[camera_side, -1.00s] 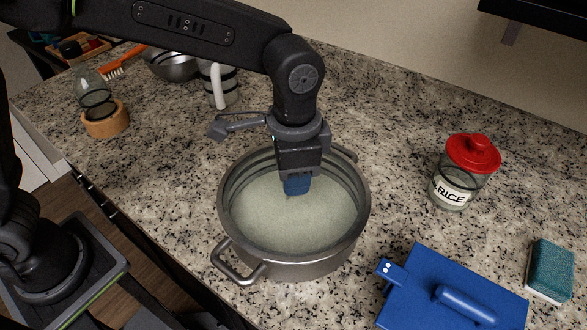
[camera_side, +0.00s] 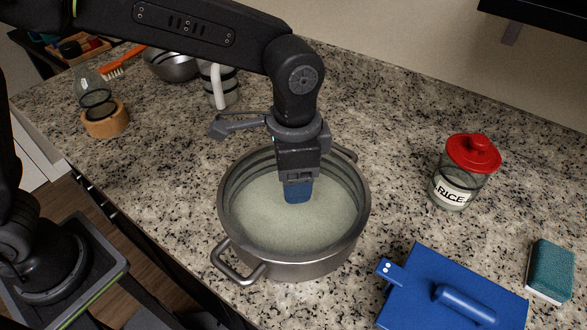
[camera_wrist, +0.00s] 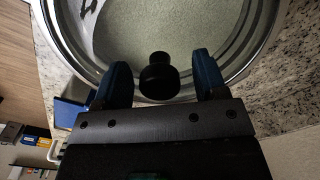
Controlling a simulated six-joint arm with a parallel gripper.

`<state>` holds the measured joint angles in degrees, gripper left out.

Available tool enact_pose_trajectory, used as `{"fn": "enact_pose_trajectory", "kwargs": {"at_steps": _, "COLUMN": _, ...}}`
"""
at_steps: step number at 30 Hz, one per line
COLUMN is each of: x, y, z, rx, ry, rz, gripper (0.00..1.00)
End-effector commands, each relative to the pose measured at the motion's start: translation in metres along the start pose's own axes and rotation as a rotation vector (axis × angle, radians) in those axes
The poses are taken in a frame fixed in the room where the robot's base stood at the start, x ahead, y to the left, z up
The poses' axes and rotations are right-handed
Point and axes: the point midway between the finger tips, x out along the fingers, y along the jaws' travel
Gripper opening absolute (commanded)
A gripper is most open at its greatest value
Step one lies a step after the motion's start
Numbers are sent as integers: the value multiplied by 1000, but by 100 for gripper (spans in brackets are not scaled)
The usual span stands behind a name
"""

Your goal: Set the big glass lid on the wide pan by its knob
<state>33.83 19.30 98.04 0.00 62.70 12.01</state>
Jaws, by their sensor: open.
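The wide steel pan (camera_side: 345,250) stands in the middle of the counter, upright, with two side handles. A pale, see-through round surface fills its mouth inside the rim and looks like the big glass lid (camera_side: 265,215); how exactly its edge seats is hard to tell. My gripper (camera_side: 298,200) points down over the pan's middle. In the wrist view, the lid's black knob (camera_wrist: 157,76) stands between the two blue fingers of my gripper (camera_wrist: 162,68), with a gap on each side. My gripper is open. The knob is hidden behind the fingers in the side view.
A rice jar with red lid (camera_side: 466,172) stands right of the pan. A striped mug (camera_side: 220,88), metal bowl (camera_side: 168,66) and wooden ring (camera_side: 105,122) with glass stand at back left.

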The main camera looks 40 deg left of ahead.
Motion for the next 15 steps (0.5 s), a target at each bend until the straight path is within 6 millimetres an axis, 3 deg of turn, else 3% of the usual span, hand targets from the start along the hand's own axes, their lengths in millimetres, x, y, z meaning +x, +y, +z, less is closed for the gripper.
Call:
{"fn": "enact_pose_trajectory", "kwargs": {"at_steps": 5, "x": -15, "y": 0, "z": -1, "rx": 0, "ry": 5, "rz": -1, "gripper": 66}}
{"fn": "enact_pose_trajectory", "kwargs": {"at_steps": 15, "x": -88, "y": 0, "z": 0, "rx": 0, "ry": 6, "rz": -1, "gripper": 66}}
